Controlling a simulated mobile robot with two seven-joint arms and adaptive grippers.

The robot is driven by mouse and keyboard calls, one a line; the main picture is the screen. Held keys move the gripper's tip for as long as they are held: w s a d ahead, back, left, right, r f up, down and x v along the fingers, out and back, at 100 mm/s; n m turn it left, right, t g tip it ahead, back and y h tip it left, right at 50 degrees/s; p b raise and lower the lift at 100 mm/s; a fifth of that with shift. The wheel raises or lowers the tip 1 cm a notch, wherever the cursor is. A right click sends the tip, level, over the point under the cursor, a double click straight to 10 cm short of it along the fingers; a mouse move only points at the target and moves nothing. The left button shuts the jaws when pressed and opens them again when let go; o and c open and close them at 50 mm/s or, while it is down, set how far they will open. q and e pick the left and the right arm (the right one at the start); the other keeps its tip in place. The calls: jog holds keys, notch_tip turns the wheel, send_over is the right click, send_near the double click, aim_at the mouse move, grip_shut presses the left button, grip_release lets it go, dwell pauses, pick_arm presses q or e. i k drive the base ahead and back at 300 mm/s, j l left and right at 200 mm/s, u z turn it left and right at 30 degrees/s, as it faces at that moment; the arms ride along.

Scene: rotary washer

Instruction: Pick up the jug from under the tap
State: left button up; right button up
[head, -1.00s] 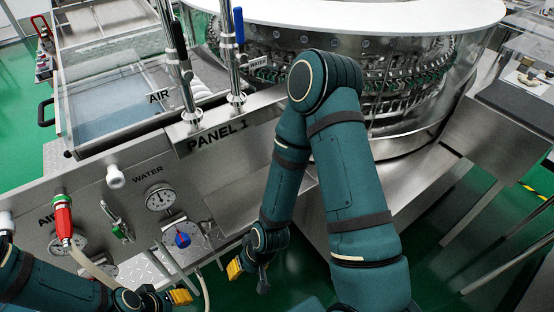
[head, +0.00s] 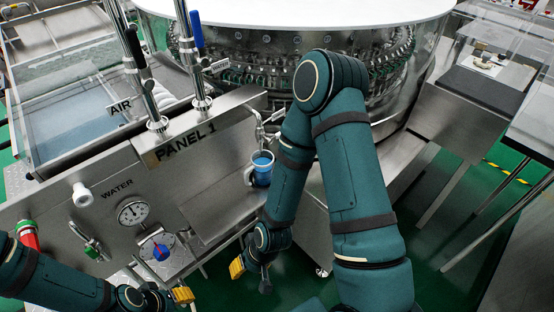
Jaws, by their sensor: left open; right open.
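The jug (head: 262,172) shows in the head view as a small cup-like vessel with a blue inside and a handle on its left. It stands upright on the steel ledge below the tap (head: 263,130), just left of my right arm. My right gripper (head: 250,277) is below the jug, apart from it, with yellow fingertips; it is open and empty. My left gripper (head: 183,296) is at the bottom left, with yellow fingertips; it is open and empty, well away from the jug.
The round washer (head: 300,60) stands behind. My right arm covers part of the panel's right end. Green floor is open at the lower right.

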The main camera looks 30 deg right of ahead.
aim_at(262, 167)
jog(key=z, duration=1)
